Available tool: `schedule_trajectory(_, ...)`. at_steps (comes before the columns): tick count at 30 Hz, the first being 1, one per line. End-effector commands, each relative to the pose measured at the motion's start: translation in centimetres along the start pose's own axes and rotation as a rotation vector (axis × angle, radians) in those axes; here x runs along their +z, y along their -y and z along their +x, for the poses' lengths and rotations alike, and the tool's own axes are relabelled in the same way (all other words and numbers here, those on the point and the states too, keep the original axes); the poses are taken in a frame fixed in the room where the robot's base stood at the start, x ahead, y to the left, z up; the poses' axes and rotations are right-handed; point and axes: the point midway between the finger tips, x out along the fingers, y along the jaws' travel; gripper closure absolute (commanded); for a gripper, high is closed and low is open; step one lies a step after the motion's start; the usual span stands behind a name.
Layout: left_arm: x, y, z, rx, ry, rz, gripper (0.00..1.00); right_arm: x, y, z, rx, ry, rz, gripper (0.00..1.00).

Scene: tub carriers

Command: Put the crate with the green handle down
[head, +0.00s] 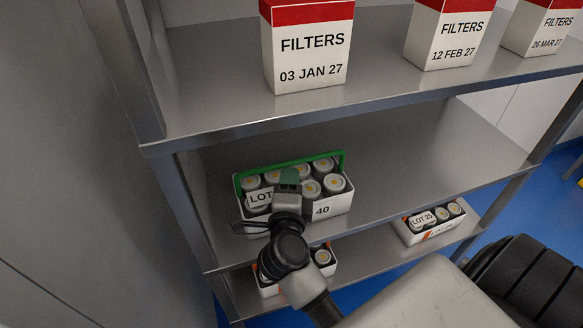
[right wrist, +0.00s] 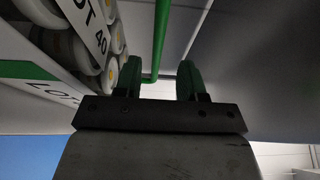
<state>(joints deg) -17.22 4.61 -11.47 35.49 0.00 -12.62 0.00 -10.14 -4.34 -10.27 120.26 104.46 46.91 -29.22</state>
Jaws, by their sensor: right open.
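The crate with the green handle (head: 338,204) is white, marked LOT 40, and holds several grey-white tubs. It appears to stand upright on the middle shelf (head: 430,150), near its front edge. Its green handle (head: 318,157) arches over the tubs. My right gripper (head: 288,178) is in front of the crate at the handle and hides part of the label and tubs. In the right wrist view the gripper (right wrist: 160,80) is open, with the green handle bar (right wrist: 161,40) running between its fingers and clear gaps beside it. My left gripper is not in view.
Filter boxes (head: 308,50) stand on the shelf above. Below, a crate marked LOT 25 (head: 440,234) and another small crate (head: 268,291) sit on the bottom shelf. The middle shelf is clear to the right of the green-handled crate. A shelf post (head: 185,205) stands to its left.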

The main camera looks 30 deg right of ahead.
Motion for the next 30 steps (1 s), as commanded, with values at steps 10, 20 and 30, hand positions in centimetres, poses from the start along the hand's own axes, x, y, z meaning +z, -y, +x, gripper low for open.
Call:
schedule_trajectory(10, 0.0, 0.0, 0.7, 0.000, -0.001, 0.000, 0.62, 0.0, 0.0, -3.7, 0.001, -0.001, 0.002, 0.60)
schedule_trajectory(20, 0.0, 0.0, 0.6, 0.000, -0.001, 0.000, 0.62, 0.0, 0.2, -3.7, -0.009, 0.003, -0.002, 0.60)
schedule_trajectory(30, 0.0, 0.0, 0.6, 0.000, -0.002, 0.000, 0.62, 3.4, 5.6, -6.7, -0.419, 0.359, -0.262, 0.60)
